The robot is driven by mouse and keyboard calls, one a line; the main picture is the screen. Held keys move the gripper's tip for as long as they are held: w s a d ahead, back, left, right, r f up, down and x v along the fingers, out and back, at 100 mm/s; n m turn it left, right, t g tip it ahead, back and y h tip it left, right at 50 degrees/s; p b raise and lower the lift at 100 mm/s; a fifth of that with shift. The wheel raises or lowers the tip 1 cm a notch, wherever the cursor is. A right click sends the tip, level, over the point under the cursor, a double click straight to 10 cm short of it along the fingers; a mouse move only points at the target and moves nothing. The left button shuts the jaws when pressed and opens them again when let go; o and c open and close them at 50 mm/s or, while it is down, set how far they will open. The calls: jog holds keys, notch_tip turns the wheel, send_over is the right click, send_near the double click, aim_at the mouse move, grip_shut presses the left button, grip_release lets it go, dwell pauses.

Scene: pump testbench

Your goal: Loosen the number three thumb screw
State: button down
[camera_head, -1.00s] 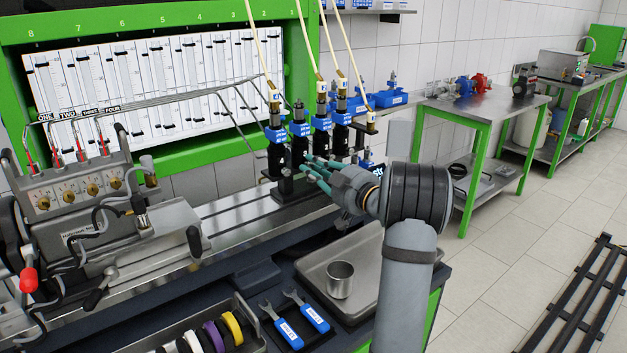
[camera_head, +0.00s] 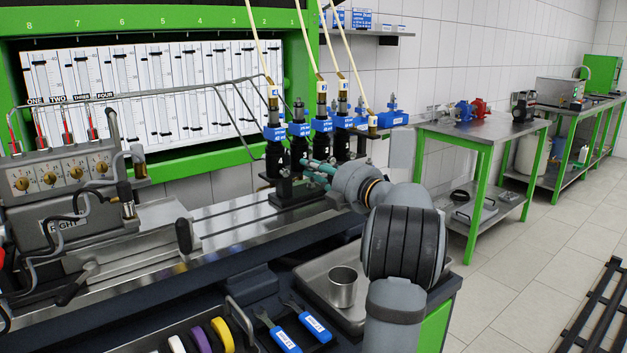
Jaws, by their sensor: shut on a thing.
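My gripper (camera_head: 314,170) is at the row of black injector bodies on the bench. Its teal fingers reach in from the right, low on the second body from the left. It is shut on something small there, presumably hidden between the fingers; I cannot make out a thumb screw. The leftmost injector (camera_head: 275,150) has a blue label and a hose on top. The second injector (camera_head: 298,145) has a bare top without a hose. The third injector (camera_head: 321,130) and the fourth injector (camera_head: 343,130) stand to the right with hoses attached.
A steel cup (camera_head: 342,288) stands in a metal tray (camera_head: 318,277) in front of my arm. Blue-handled wrenches (camera_head: 309,322) and coloured rings (camera_head: 221,335) lie at the front. The control box with several dials (camera_head: 62,180) stands at the left. The metal rail (camera_head: 235,230) is clear.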

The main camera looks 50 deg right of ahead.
jog(key=n+b, duration=0.1)
jog(key=n, duration=0.1)
jog(key=n+b, duration=0.2)
jog(key=shift+f+n, duration=0.2)
jog(key=shift+n, duration=0.1)
jog(key=shift+r+n+b, duration=0.15)
jog(key=shift+n+b, duration=1.2)
jog(key=shift+n, duration=0.55)
jog(key=c, duration=1.7)
grip_release()
jog(key=shift+o, duration=0.2)
jog(key=v, duration=1.2)
